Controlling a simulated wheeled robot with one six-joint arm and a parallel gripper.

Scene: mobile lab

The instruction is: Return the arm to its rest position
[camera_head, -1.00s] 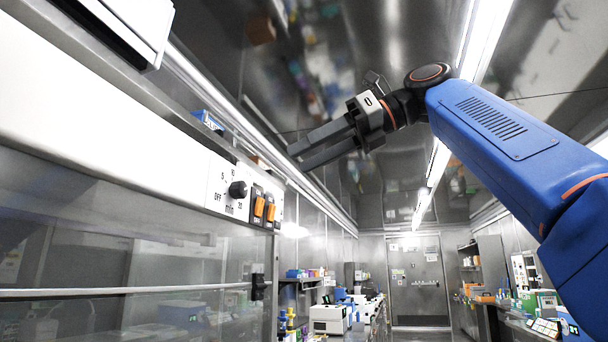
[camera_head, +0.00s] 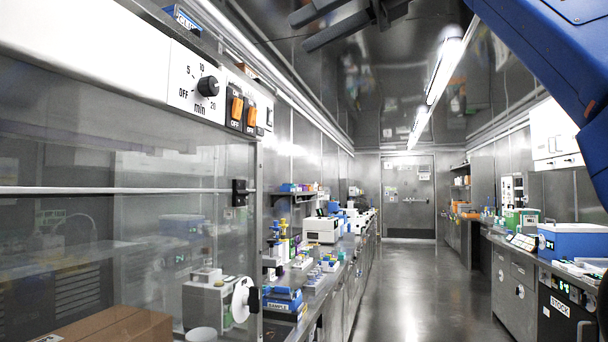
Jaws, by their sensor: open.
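My gripper (camera_head: 318,27) shows at the top of the head camera view, left of centre. Its two dark fingers point left and stand apart with nothing between them. The upper part of the gripper and the wrist are cut off by the top edge. My blue arm (camera_head: 560,60) crosses the upper right corner. The gripper is high in the room and appears clear of the cabinet and benches.
A glass-fronted cabinet (camera_head: 120,235) with a timer knob (camera_head: 208,86) and orange switches fills the left. A left bench holds a white device (camera_head: 322,230) and small labware. A blue box (camera_head: 572,241) stands on the right bench. The aisle floor (camera_head: 405,280) is clear up to the door (camera_head: 409,195).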

